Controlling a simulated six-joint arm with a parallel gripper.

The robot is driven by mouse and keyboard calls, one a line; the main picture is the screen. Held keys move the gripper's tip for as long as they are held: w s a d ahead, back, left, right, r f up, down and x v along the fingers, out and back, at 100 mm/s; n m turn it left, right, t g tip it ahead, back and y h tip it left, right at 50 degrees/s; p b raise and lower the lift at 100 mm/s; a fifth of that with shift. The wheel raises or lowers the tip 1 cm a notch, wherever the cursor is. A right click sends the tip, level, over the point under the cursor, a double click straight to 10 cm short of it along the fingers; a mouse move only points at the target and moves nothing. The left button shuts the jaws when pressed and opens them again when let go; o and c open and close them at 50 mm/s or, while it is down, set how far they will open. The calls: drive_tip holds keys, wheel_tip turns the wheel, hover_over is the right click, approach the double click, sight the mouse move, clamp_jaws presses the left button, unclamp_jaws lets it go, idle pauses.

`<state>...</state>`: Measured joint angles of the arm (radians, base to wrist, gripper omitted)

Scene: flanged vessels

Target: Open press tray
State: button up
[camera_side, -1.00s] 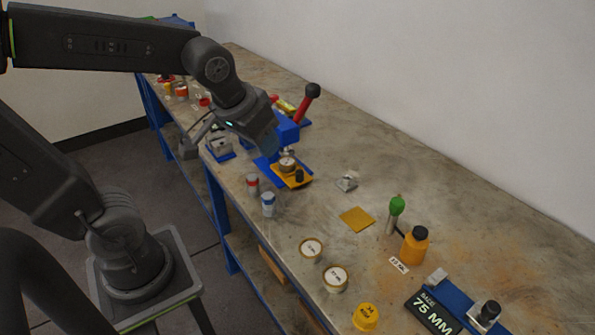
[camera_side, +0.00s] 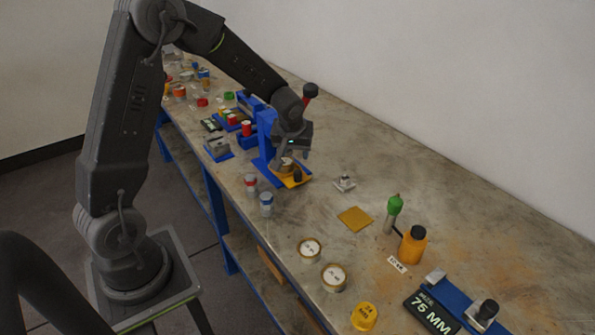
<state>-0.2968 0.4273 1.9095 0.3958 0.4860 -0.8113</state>
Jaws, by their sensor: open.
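The blue press (camera_side: 265,140) stands on the bench, partly hidden behind my arm. Its lever has a dark knob (camera_side: 310,90) that shows above my wrist. The yellow press tray (camera_side: 298,183) sticks out at the press's front, with a small dark knob (camera_side: 297,175) on it. A round gold-rimmed vessel (camera_side: 284,166) sits at the tray, partly covered by my gripper. My gripper (camera_side: 292,160) is open, just above the tray and close to the vessel and knob. I cannot tell whether it touches either.
Two small cans, red-marked (camera_side: 251,182) and blue-marked (camera_side: 265,203), stand left of the tray. A yellow plate (camera_side: 355,219), a green-topped tool (camera_side: 394,212) and an orange bottle (camera_side: 412,246) are to the right. Two round lidded vessels (camera_side: 309,249) (camera_side: 334,277) are nearer.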

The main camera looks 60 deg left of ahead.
sight(298, 171)
drive_tip(key=x, duration=1.1)
drive_tip(key=shift+c, duration=0.2)
clamp_jaws()
